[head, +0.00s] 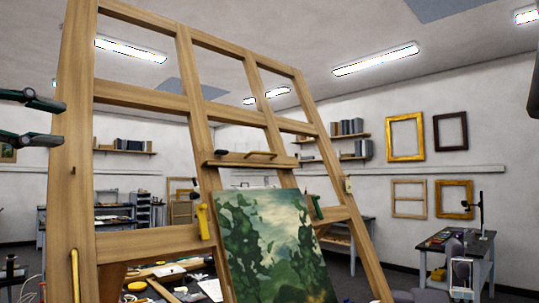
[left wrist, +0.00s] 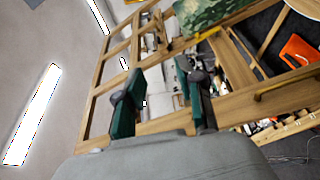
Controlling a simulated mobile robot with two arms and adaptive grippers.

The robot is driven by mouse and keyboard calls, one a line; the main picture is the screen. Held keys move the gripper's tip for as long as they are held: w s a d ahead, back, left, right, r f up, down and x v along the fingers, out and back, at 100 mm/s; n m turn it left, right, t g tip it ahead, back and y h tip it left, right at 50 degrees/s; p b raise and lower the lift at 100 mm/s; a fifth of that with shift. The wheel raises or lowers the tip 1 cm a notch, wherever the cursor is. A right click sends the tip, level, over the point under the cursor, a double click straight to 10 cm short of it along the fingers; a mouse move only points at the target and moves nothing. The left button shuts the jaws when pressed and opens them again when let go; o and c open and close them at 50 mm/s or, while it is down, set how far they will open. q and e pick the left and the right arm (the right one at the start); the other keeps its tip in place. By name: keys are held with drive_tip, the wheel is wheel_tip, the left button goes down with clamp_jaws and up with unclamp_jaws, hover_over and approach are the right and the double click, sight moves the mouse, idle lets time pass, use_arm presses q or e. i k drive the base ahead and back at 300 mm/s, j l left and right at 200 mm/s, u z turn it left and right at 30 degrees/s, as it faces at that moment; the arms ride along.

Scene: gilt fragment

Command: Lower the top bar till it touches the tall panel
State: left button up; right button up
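The top bar (head: 235,161) is a short wooden ledge with a small handle on top. It crosses the middle of the big wooden easel (head: 75,160). The tall panel (head: 262,240), a green landscape painting, leans on the easel below it. A visible gap separates the bar from the panel's top edge. The panel also shows at the top of the left wrist view (left wrist: 212,10). My left gripper (head: 58,122) is open and empty beside the easel's left post, left of the bar and apart from it. Its spread fingers show in the left wrist view (left wrist: 158,92). A dark shape at the upper right edge may be my right gripper.
A cluttered table is behind the easel. A workbench (head: 455,250) stands at right.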

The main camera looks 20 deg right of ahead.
sight(261, 160)
drive_tip(key=i+l, duration=0.25)
drive_tip(key=l, duration=0.15)
drive_tip(key=i+l, duration=0.2)
drive_tip(key=l, duration=0.2)
drive_tip(key=i+l, duration=0.25)
drive_tip(key=l, duration=0.15)
drive_tip(key=i+l, duration=0.2)
drive_tip(key=l, duration=0.2)
drive_tip(key=i+l, duration=0.25)
drive_tip(key=l, duration=0.15)
